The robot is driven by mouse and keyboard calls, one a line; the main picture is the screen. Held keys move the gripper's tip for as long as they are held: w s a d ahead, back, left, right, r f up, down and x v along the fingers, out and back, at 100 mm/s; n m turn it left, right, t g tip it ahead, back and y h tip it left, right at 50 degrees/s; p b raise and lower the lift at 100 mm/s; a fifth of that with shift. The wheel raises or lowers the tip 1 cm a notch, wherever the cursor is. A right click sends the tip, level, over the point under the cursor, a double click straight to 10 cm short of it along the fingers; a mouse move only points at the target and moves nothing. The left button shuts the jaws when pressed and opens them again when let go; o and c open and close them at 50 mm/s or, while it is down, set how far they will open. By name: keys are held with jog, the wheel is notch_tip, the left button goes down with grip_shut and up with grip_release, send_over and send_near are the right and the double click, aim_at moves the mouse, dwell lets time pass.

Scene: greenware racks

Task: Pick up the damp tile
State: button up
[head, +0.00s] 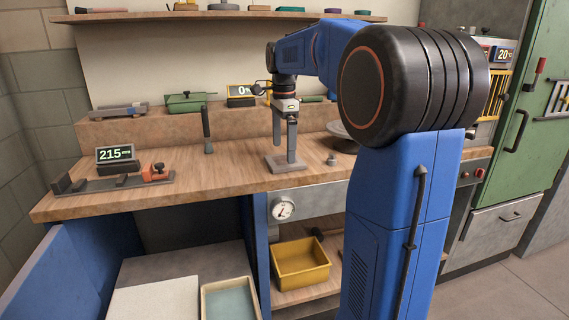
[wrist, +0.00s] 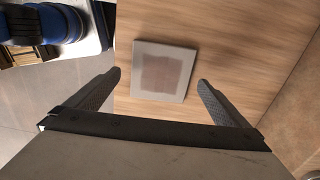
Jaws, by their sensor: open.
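The damp tile (head: 273,165) is a flat grey square lying on the wooden bench top. In the wrist view the tile (wrist: 143,60) is pale grey with a darker brownish damp patch in its middle. My gripper (head: 285,152) points down over the tile. In the wrist view my gripper (wrist: 160,77) is open, with one finger on each side of the tile and a gap to both edges. Nothing is between the fingers, and the tile appears to lie on the wood below the tips. The exact height above it is hard to tell.
A dark upright post (head: 207,132) is left of the gripper. A grey round dish (head: 345,131) and a small metal knob (head: 332,159) are to the right. The wood around the tile is clear.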

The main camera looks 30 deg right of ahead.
aim_at(284, 160)
jog(key=shift+d+f, duration=0.2)
jog(key=shift+f, duration=1.6)
jog(key=c, duration=1.2)
jog(key=shift+r, duration=0.1)
